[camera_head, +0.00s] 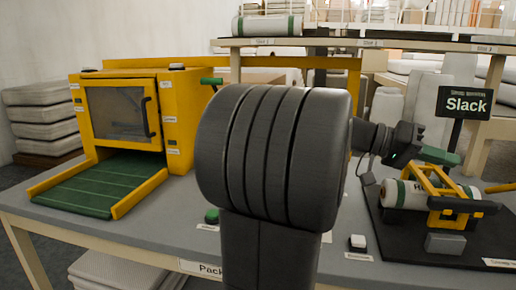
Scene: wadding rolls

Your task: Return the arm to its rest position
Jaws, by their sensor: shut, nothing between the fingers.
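My arm rises at the front centre, and its large dark grey link (275,158) covers the middle of the view. The arm reaches behind this link to the right. My gripper (408,150) is at its end, shut and empty, just above and behind a yellow frame (437,186) at the right. A white roll with a green band (404,194) lies in that frame. The gripper is close to the frame and to a green part (440,156) there. I cannot tell whether they touch. The fingertips are small and hard to make out.
A yellow machine (172,115) with a green ramp (98,186) stands at the left of the grey table (180,225). A small white-topped button (357,242) sits at the front.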

